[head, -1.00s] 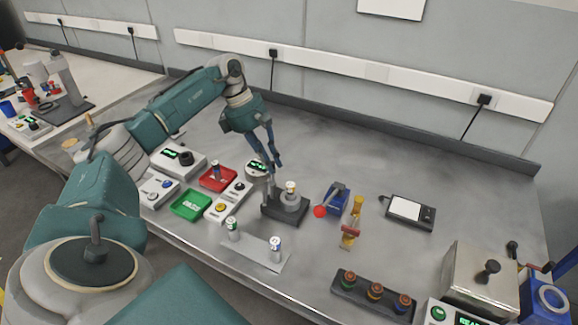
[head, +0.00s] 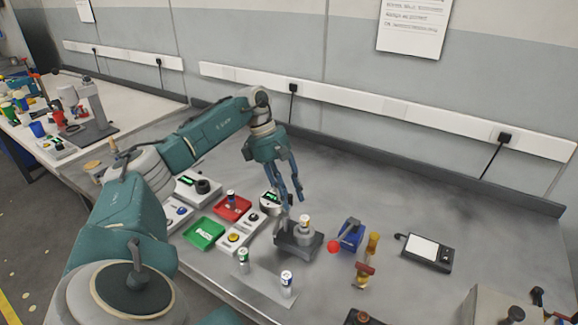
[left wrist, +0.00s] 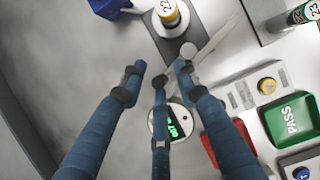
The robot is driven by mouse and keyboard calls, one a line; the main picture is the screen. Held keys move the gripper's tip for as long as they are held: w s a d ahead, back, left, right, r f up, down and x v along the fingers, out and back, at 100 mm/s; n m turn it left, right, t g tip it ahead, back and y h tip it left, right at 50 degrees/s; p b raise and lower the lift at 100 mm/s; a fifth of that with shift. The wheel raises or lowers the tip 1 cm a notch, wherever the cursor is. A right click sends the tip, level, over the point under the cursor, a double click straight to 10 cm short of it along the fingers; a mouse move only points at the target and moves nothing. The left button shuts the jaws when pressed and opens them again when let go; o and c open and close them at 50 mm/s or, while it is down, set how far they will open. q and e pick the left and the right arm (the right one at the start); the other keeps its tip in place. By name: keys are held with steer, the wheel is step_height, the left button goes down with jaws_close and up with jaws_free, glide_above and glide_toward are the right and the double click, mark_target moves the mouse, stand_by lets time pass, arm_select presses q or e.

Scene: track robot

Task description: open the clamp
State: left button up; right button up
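The clamp (head: 283,216) appears to be the grey lever piece on a small dark base (head: 300,250). The base also carries a grey round holder with a yellow-banded cell (head: 305,222) upright in it. In the left wrist view the clamp's pale lever (left wrist: 207,42) slants beside the cell (left wrist: 168,12). My left gripper (head: 290,196) hangs fingers down just above and behind the clamp. Its blue fingers (left wrist: 158,75) are spread, with nothing between them. Contact with the lever is not visible. My right gripper is not in view.
Red tray (head: 232,208), green tray (head: 204,233) and a button box (head: 236,236) stand left of the base. Two cells (head: 243,260) (head: 286,283) stand in front. The bench behind is clear.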

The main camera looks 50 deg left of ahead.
arm_select(q)
steer(key=shift+a+r, duration=0.15)
steer(key=shift+r, duration=0.05)
steer(key=v, duration=1.1)
steer(key=shift+r, duration=0.35)
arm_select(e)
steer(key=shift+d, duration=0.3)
arm_select(q)
steer(key=shift+r, duration=0.1)
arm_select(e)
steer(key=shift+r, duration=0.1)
